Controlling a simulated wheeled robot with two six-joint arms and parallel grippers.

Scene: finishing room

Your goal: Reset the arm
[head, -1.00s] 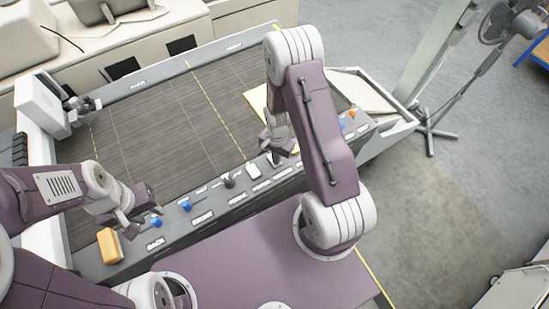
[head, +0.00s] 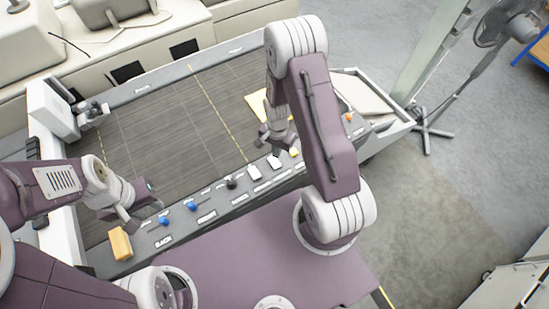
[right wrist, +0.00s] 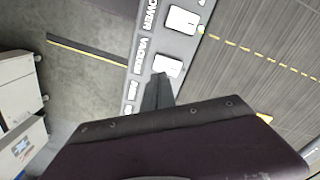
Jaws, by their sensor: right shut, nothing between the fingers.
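My left arm comes in from the left in the head view. Its gripper (head: 138,208) hangs over the left part of the control panel, near a blue knob (head: 165,220) and an orange-yellow block (head: 120,243). Whether its fingers are open is unclear. My right arm is bent up and over at the centre right. Its gripper (head: 273,137) points down at the panel's far edge, shut and empty. In the right wrist view the dark fingers (right wrist: 158,92) show in front of a white switch (right wrist: 167,66) beside the label VACUUM.
The grey control panel (head: 222,207) carries several knobs and switches with labels. A dark slatted bed (head: 160,130) with a yellow dashed line lies behind it. A yellow sheet (head: 256,103) lies there. A fan (head: 505,22) stands on open floor at the right.

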